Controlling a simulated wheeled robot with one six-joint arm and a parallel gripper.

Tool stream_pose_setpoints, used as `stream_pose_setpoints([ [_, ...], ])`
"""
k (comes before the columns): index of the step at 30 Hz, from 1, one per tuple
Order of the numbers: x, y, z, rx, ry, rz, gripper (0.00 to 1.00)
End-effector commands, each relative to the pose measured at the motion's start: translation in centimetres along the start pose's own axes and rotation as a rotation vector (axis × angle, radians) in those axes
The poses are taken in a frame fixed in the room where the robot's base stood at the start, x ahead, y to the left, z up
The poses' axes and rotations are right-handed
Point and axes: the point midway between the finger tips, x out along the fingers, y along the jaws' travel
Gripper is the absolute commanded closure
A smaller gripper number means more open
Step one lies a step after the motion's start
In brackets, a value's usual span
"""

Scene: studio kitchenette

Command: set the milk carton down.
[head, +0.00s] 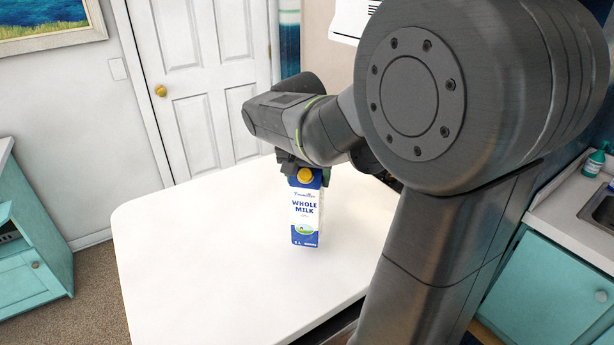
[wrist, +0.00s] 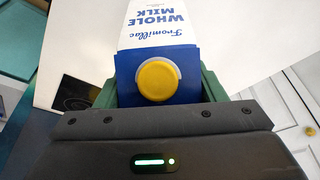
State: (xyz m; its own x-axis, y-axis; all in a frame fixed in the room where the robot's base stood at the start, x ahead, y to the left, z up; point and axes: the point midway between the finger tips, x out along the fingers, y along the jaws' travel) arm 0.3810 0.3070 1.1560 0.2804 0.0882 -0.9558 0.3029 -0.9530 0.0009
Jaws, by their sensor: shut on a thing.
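The milk carton (head: 305,213) is white and blue with a yellow cap and "WHOLE MILK" lettering. In the head view it is upright over the white table, and its bottom appears to be at the tabletop; I cannot tell whether it touches. My gripper (head: 304,172) is shut on the carton's top from above. In the wrist view the carton (wrist: 155,40) sits between the green fingers of my gripper (wrist: 158,88), cap toward the camera. The carton's base is out of sight in the wrist view.
The white table (head: 190,255) is bare around the carton, with free room to the left and in front. A white door (head: 205,85) stands behind it. A counter with a sink (head: 598,210) and a green bottle (head: 593,163) is at the right. A teal cabinet (head: 30,265) stands at the left.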

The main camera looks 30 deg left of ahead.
Motion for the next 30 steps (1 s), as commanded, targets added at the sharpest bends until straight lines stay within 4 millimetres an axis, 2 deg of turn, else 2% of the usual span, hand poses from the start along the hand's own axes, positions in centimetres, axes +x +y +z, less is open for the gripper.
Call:
stream_pose_setpoints([
  [8, 2.1, 0.0, 0.6, 0.0, 0.003, -0.001, 1.0],
  [15, 4.7, 0.0, 1.4, 0.0, 0.002, -0.001, 1.0],
  [29, 5.4, -0.1, 1.6, 0.0, 0.004, -0.003, 1.0],
  [30, 5.4, 0.0, 1.6, 0.001, 0.001, -0.001, 0.29],
])
